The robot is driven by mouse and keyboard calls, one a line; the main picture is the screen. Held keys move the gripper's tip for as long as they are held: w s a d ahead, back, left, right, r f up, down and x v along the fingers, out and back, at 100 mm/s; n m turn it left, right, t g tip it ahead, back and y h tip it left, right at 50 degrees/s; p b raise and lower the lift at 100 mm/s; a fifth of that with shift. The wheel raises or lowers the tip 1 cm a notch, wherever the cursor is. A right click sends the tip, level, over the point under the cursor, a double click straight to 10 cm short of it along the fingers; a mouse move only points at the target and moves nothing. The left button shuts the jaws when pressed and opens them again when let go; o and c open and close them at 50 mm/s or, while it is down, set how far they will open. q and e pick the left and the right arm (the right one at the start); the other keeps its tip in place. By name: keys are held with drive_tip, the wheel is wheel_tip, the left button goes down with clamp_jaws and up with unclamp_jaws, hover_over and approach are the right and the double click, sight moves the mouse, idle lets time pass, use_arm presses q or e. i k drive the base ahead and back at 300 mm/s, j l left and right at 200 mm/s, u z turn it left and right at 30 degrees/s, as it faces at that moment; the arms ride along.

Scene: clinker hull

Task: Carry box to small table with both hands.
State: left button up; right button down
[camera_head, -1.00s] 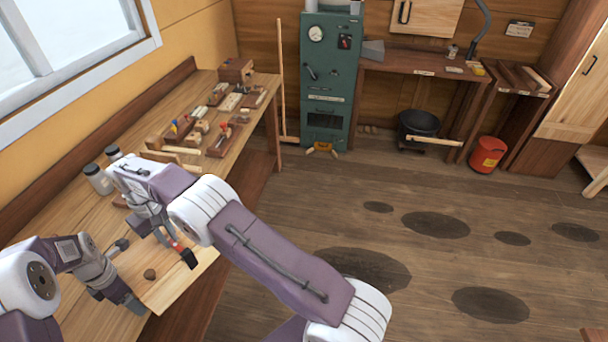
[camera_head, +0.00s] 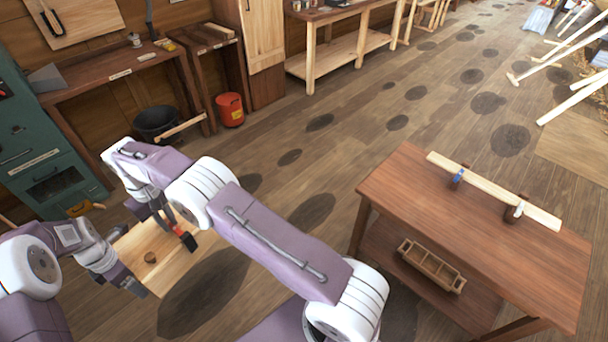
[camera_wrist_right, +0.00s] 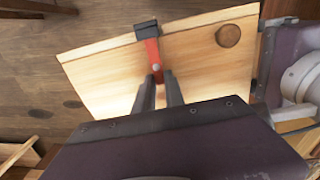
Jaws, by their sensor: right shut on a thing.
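The box (camera_head: 172,262) shows as a light wooden panel with a dark round knob, in front of me at the lower left. In the right wrist view it (camera_wrist_right: 200,65) fills the upper middle. My right gripper (camera_head: 183,232) is shut on a red handle with a black end at the box's edge; its fingers (camera_wrist_right: 160,85) meet the red part. My left gripper (camera_head: 130,284) is at the box's opposite side; its jaws are not clear. A small brown table (camera_head: 400,190) stands at the right, apart from the box.
A long plank (camera_head: 490,188) with two clamps lies along the table's far edge. A wooden tray (camera_head: 432,266) sits on its lower shelf. A red bucket (camera_head: 230,110) and a black tub (camera_head: 157,122) stand by the wall. Floor between box and table is open.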

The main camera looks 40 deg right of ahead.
sight(465, 229)
drive_tip(key=l+z, duration=0.25)
drive_tip(key=z, duration=0.25)
drive_tip(key=i+l+z, duration=0.15)
drive_tip(key=z, duration=0.3)
drive_tip(key=i+l+z, duration=0.15)
drive_tip(key=z, duration=0.35)
drive_tip(key=i+l+z, duration=0.15)
drive_tip(key=z, duration=0.3)
drive_tip(key=i+z, duration=0.15)
drive_tip(key=z, duration=0.35)
drive_tip(key=i+z, duration=0.2)
drive_tip(key=z, duration=0.3)
drive_tip(key=i+j+z, duration=0.1)
drive_tip(key=z, duration=0.35)
drive_tip(key=i, duration=0.05)
